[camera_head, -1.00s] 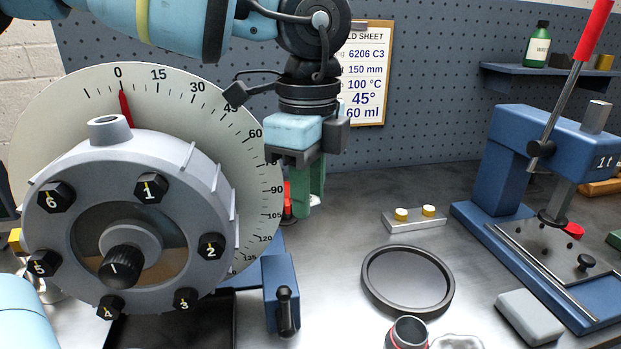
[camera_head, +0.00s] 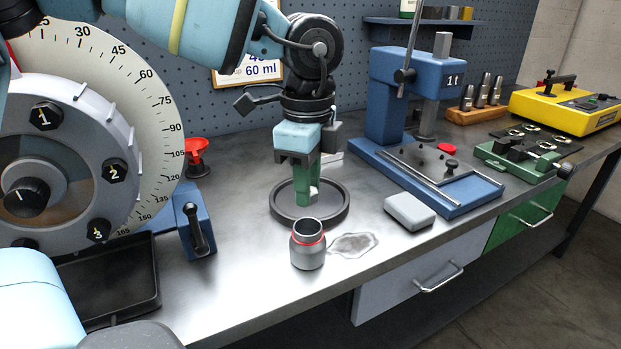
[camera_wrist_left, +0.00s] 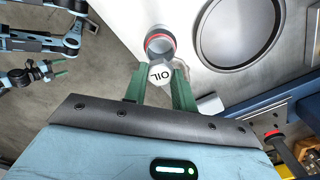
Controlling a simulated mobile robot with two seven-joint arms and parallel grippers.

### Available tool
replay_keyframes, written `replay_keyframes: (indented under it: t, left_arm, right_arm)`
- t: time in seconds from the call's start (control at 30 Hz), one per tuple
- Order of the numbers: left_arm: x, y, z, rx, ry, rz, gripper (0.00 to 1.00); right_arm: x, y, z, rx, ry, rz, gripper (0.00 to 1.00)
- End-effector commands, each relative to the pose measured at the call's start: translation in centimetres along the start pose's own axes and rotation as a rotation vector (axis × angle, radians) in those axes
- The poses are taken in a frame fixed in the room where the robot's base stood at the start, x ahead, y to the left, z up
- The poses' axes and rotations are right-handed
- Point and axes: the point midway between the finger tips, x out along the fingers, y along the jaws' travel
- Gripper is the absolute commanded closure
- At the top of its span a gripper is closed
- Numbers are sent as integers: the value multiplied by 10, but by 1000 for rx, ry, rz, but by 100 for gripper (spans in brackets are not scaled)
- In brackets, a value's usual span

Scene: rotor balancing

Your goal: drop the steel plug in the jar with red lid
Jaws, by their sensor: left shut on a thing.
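A small pale steel plug (camera_wrist_left: 160,73) marked OIL sits between the green fingers of my left gripper (camera_wrist_left: 160,88). In the head view this gripper (camera_head: 308,195) is shut on it, above the dark round ring; the plug is mostly hidden there. A grey jar (camera_head: 308,254) with a red band round its rim stands upright on the bench, its mouth open. The jar (camera_wrist_left: 160,42) lies just beyond the plug in the wrist view. The plug is outside it. My right gripper (camera_wrist_left: 59,68) appears small, with green fingers apart, at the wrist view's left.
The dark ring (camera_head: 336,215) lies behind the jar, and a clear puddle-like patch (camera_head: 354,244) lies right of it. A grey block (camera_head: 409,211) and blue press (camera_head: 398,100) stand further right.

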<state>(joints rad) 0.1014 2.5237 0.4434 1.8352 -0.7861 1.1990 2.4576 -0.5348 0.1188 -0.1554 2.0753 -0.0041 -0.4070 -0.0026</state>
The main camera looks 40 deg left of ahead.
Motion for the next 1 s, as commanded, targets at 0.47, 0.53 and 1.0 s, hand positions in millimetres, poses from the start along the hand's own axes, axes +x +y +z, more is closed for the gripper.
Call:
replay_keyframes:
  t: [0.47,0.53,1.0]
  left_arm:
    - [20,0,0,1,0,4,100]
    - [26,0,0,0,0,4,100]
    - [38,0,0,0,1,0,100]
  right_arm:
    - [6,1,1,-1,4,0,31]
    - [7,1,3,-1,1,0,31]
    - [9,1,4,-3,0,1,31]
